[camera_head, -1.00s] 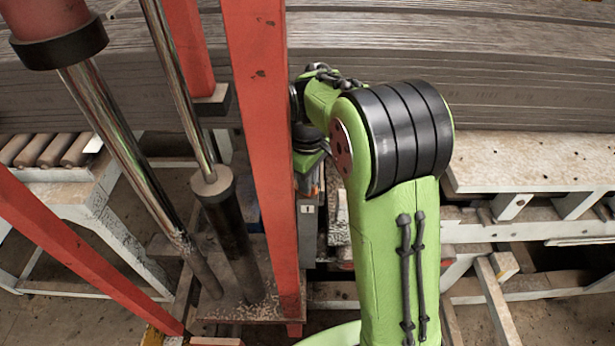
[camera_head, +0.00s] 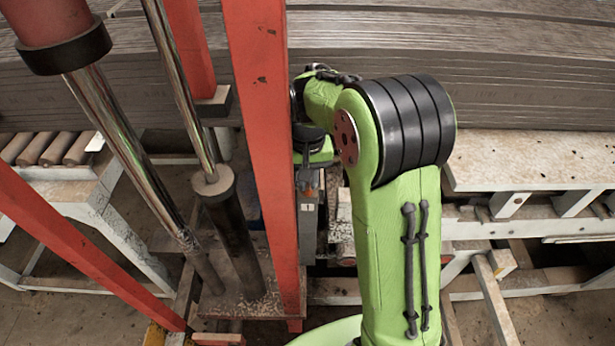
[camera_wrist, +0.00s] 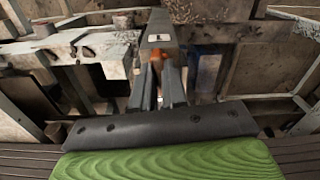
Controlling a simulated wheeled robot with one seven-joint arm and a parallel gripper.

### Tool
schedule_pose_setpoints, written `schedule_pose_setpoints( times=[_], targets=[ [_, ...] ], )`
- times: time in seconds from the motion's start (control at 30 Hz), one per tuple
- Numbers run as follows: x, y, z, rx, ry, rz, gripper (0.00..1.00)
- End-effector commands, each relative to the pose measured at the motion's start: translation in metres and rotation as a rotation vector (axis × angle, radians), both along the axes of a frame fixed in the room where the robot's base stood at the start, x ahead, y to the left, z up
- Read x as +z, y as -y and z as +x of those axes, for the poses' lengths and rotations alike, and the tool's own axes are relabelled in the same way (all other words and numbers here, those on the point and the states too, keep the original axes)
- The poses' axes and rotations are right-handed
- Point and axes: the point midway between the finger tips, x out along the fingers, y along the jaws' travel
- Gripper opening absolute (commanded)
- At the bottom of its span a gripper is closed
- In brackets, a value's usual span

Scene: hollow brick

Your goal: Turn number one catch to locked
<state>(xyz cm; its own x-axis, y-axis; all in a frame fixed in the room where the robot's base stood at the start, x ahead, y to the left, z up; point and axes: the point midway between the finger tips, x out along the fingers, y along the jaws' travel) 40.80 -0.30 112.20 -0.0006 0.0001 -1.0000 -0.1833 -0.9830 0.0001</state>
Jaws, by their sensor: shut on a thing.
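The number one catch is a narrow grey box (camera_head: 308,225) with a small white label reading 1, just right of the red upright in the head view. The box also shows in the wrist view (camera_wrist: 160,22), upper middle, with its pale label. An orange-brown handle (camera_wrist: 156,58) sits below the label in the wrist view. My gripper (camera_wrist: 157,76) has its two dark fingers on either side of this handle and is shut on it. In the head view the fingers are small and partly hidden by my wrist. I cannot tell the catch's exact angle.
A red upright (camera_head: 265,150) stands close left of my wrist. Metal rods (camera_head: 120,140) and a dark cylinder (camera_head: 232,235) stand farther left. A stack of grey boards (camera_head: 520,85) spans the back. A pale wooden frame (camera_head: 530,160) lies at right.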

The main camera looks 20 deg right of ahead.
Motion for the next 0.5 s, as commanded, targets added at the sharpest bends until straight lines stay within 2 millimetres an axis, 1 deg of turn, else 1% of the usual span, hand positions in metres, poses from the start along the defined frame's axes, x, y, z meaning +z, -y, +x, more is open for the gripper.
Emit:
schedule_pose_setpoints(
  times=[0.2, 0.5],
  targets=[
    [0.0007, -0.0002, 0.0004, -0.095, 0.001, 0.000, 0.00],
    [0.0006, -0.0001, 0.0004, -0.144, 0.002, 0.000, 0.00]
  ],
)
